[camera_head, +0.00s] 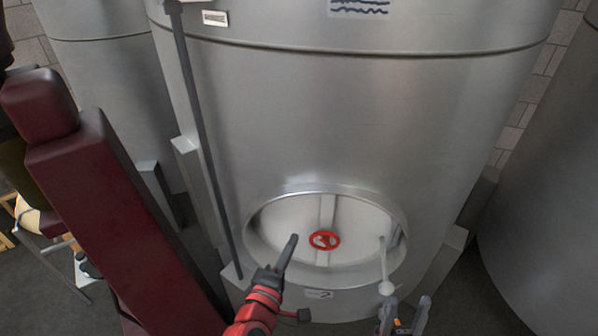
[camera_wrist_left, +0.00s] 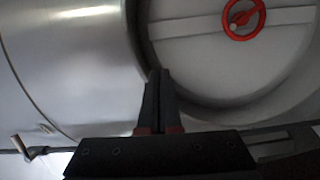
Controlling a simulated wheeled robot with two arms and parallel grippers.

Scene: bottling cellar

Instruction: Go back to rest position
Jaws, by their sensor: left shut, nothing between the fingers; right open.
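My left gripper (camera_head: 290,248) is shut and empty in the head view, in front of the left part of the round tank hatch (camera_head: 282,218). In the left wrist view its shut fingers (camera_wrist_left: 157,88) point up toward the hatch rim. My right gripper (camera_head: 404,306) is at the bottom edge of the head view with its two fingers apart, below a pale lever handle (camera_head: 384,268) at the hatch's right side. A red handwheel (camera_head: 324,240) sits at the middle of the hatch; it also shows in the left wrist view (camera_wrist_left: 243,17).
A large steel tank (camera_head: 350,115) fills the middle. More tanks stand at left (camera_head: 112,88) and right (camera_head: 545,190). A dark red padded object (camera_head: 120,230) stands close on the left. A thin grey pipe (camera_head: 205,140) runs down the tank's left side. Grey floor shows at lower right.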

